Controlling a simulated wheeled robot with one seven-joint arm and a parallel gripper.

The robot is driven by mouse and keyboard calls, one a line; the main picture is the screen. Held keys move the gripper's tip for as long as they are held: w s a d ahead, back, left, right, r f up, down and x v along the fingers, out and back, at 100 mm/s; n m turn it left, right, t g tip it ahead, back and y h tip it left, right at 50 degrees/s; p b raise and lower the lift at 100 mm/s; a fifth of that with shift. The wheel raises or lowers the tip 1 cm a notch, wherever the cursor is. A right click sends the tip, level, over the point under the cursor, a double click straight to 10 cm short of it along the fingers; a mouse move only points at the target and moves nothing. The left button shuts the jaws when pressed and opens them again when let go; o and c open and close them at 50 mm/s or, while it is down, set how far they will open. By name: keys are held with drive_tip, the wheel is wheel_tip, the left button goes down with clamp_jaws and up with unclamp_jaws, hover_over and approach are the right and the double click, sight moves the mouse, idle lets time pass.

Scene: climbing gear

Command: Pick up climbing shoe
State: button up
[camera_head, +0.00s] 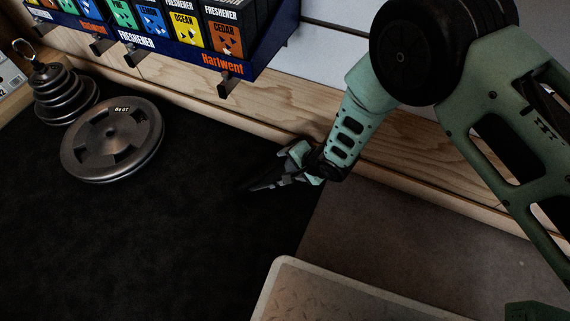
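I cannot make out a climbing shoe in the head view. My gripper (262,184) is at the middle of the picture, with its dark fingers pointing left and down over the black surface (150,250). The fingers blend with the dark surface, so I cannot tell their gap or whether anything is between them.
A large weight plate (84,146) and a stack of smaller weights (58,104) stand at the left. A blue display box (180,61) of fresheners is above a wooden board (262,100). A pale-rimmed panel (330,279) is at the bottom. The black surface's lower left looks clear.

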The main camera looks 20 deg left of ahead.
drive_tip(key=shift+s+d+f, duration=0.4)
drive_tip(key=shift+d+f, duration=0.15)
drive_tip(key=shift+f, duration=0.05)
drive_tip(key=shift+c, duration=0.5)
drive_tip(key=shift+s+r+p, duration=0.2)
drive_tip(key=shift+r+p, duration=0.6)
drive_tip(key=shift+p, duration=0.35)
drive_tip(key=shift+c, duration=0.7)
wheel_tip(320, 180, up, 7)
drive_tip(key=p, duration=0.4)
drive_tip(key=shift+w+a+f+p, duration=0.15)
drive_tip(key=shift+a+f+p, duration=0.05)
drive_tip(key=shift+a+p, duration=0.1)
drive_tip(key=s+p, duration=0.2)
drive_tip(key=s, duration=0.4)
drive_tip(key=s+a+p, duration=0.1)
drive_tip(key=s+p, duration=0.1)
drive_tip(key=s, duration=0.5)
drive_tip(key=s+p, duration=0.3)
drive_tip(key=s, duration=0.3)
drive_tip(key=shift+s+a+f, duration=0.2)
drive_tip(key=shift+a+f, duration=0.05)
drive_tip(key=shift+f, duration=0.15)
